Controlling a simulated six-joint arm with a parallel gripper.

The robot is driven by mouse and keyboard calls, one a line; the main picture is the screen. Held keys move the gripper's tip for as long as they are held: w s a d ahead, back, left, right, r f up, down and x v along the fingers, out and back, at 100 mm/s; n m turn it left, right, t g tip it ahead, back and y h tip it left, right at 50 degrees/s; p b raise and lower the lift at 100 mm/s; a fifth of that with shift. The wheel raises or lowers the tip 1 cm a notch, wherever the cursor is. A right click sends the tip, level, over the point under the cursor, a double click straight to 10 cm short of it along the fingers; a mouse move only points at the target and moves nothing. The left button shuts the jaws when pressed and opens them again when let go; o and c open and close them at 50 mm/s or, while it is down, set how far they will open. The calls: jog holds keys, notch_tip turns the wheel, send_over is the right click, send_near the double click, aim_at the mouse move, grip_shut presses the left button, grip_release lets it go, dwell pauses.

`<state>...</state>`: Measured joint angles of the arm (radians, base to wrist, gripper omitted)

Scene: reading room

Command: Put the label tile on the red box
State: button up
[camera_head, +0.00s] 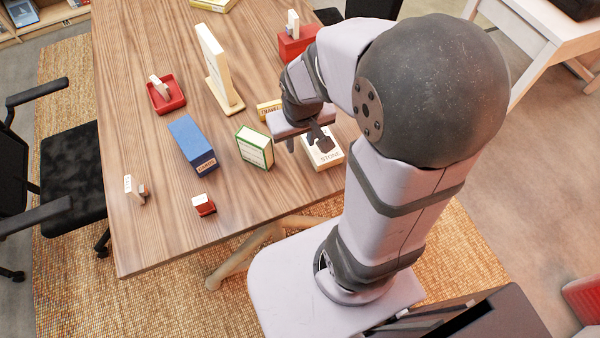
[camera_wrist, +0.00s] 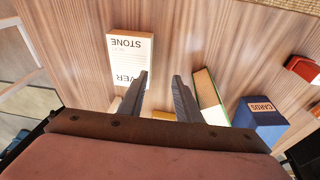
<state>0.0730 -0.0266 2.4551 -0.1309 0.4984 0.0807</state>
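I cannot tell for sure which piece is the label tile. A red box (camera_head: 297,42) stands at the back of the table, with a small upright cream piece (camera_head: 293,23) on top. Another cream piece (camera_head: 160,86) stands in a low red tray (camera_head: 167,98). A white tile-like piece (camera_head: 129,188) stands near the left edge, and a small red block with a white top (camera_head: 203,204) lies near the front. My gripper (camera_head: 305,145) is over the right side, beside a cream book. In the wrist view its fingers (camera_wrist: 159,78) are apart with nothing held between them.
The cream book (camera_wrist: 130,58) lies flat; a green-edged book (camera_head: 255,147) and blue CARDS box (camera_head: 193,145) stand left of my gripper. A yellow TRAVEL block (camera_head: 268,108) and a tall cream panel (camera_head: 219,68) are behind. The front-left table (camera_head: 150,240) is clear.

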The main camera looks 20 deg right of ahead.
jog(key=s+a, duration=0.1)
jog(key=s, duration=0.2)
jog(key=s+a+g, duration=0.1)
jog(key=s, duration=0.1)
jog(key=s+a+g, duration=0.1)
jog(key=s+a, duration=0.1)
jog(key=s, duration=0.1)
jog(key=shift+s+f+n+y, duration=0.2)
jog(key=shift+s+n+y, duration=0.1)
jog(key=shift+y, duration=0.1)
jog(key=shift+d, duration=0.1)
